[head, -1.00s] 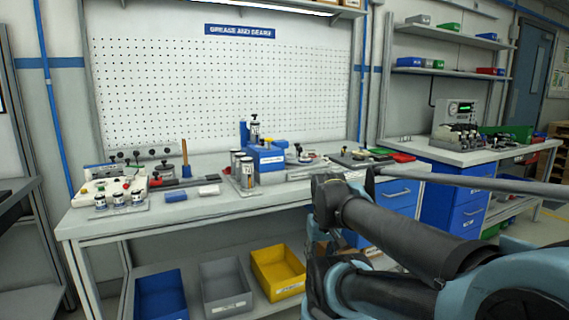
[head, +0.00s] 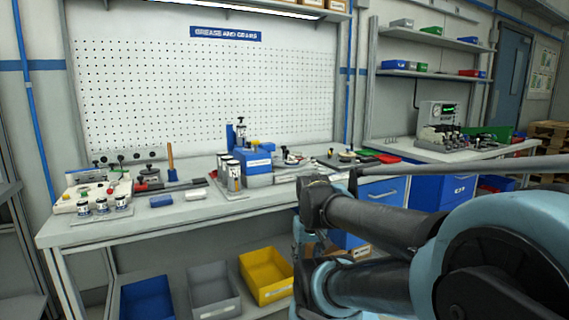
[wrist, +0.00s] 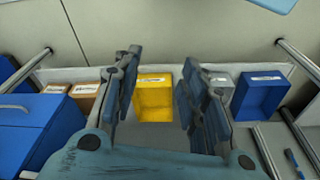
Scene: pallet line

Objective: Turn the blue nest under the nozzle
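In the head view a blue block-shaped fixture (head: 257,163) stands on the bench near the middle, with a nozzle-like upright cylinder (head: 241,133) rising behind it. At this size I cannot tell which part is the nest. In the wrist view my gripper (wrist: 162,110) is open and empty, its two fingers wide apart. It points down over a yellow bin (wrist: 154,97) on the bench's lower shelf, apart from it. The blue fixture does not show in the wrist view. My gripper does not show clearly in the head view, where my arm fills the lower right.
The grey bench top (head: 205,209) holds small jars (head: 102,206) at the left, a brush (head: 170,162), and canisters (head: 233,175) beside the fixture. Blue (head: 147,300), grey (head: 214,290) and yellow bins sit below. A second bench (head: 470,150) with a gauge box stands at the right.

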